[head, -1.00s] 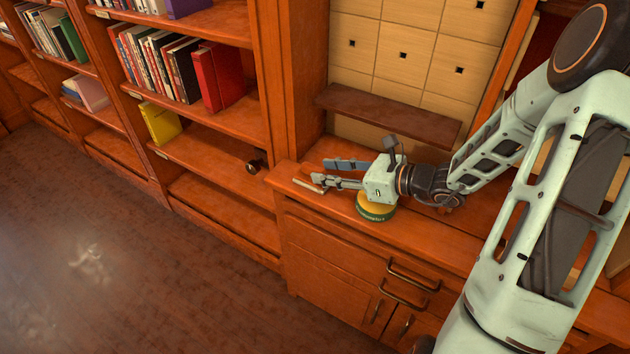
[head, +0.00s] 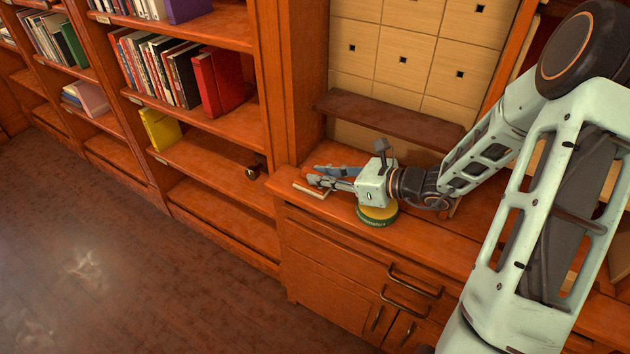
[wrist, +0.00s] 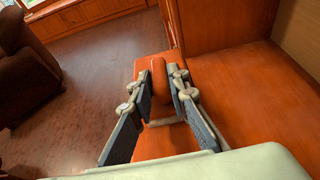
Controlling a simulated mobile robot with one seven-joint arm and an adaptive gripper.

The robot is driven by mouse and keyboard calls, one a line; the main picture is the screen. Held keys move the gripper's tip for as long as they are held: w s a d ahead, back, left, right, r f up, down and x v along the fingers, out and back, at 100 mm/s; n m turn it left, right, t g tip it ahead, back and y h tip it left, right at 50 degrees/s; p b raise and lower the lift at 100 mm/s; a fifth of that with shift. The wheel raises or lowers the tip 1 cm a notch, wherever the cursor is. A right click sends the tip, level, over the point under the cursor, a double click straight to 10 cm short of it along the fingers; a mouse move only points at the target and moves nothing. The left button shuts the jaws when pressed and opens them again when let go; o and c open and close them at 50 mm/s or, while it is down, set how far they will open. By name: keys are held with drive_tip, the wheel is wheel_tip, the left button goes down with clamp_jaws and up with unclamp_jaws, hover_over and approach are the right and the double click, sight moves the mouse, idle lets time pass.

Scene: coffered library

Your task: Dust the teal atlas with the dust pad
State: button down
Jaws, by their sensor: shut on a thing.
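My gripper (head: 326,179) is low over the wooden counter top, at its left end. Its fingers are shut on a red-brown rounded handle, which I take to be the dust pad's. In the wrist view the dust pad (wrist: 158,76) stands between the fingertips (wrist: 164,82), with a pale strip at its base. In the head view only a pale edge of the dust pad (head: 310,190) shows beside the fingers, at the counter's left end. I cannot make out a teal atlas in either view.
A round yellow and green tin (head: 378,216) is on the counter (head: 425,240), just below my gripper's body in the picture. A dark ledge (head: 390,120) runs behind it. Bookshelves (head: 215,165) with several books stand to the left. Open floor (head: 120,260) lies in front.

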drive_tip(key=shift+r, duration=0.1)
drive_tip(key=shift+r+p, duration=1.7)
drive_tip(key=shift+r, duration=0.25)
drive_tip(key=shift+s, duration=0.1)
